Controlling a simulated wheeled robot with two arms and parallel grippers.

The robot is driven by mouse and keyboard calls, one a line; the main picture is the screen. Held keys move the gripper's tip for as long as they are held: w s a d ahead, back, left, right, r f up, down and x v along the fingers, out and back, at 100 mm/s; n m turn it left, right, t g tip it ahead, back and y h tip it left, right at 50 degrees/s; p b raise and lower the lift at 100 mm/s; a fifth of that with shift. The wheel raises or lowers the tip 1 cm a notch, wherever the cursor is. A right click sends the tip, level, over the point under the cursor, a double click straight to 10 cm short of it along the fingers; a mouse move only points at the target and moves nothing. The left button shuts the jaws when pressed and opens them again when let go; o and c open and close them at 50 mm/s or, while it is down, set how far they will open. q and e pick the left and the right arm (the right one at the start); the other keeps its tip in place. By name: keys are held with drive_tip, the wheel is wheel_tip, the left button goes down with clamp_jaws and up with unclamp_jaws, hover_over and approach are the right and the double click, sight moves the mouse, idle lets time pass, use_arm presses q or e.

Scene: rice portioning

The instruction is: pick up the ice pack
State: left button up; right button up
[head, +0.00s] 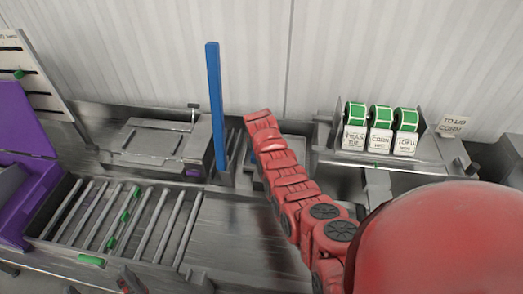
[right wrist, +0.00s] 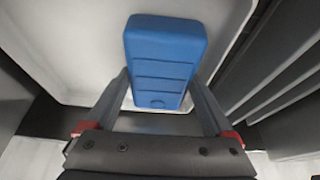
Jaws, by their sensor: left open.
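The blue ice pack (right wrist: 164,60) shows in the right wrist view, a flat block with ridged grooves in a pale tray (right wrist: 75,55). My right gripper (right wrist: 160,85) has its fingers spread, one on each side of the pack's near end. Small gaps show beside that end; contact at the fingertips is unclear. In the head view my red right arm reaches toward the back middle, and its fingers and the pack cannot be made out. Part of my left gripper (head: 130,282) shows at the bottom edge, open, with nothing seen in it.
A tall blue bar (head: 215,105) stands left of the right arm's end. A roller rack (head: 150,222) is at left, beside a purple unit (head: 22,135). Green label rolls (head: 381,118) stand on a shelf at right. The steel counter (head: 235,235) is clear in the middle.

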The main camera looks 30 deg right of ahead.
drive_tip(key=c, duration=0.7)
drive_tip(key=shift+r, duration=0.1)
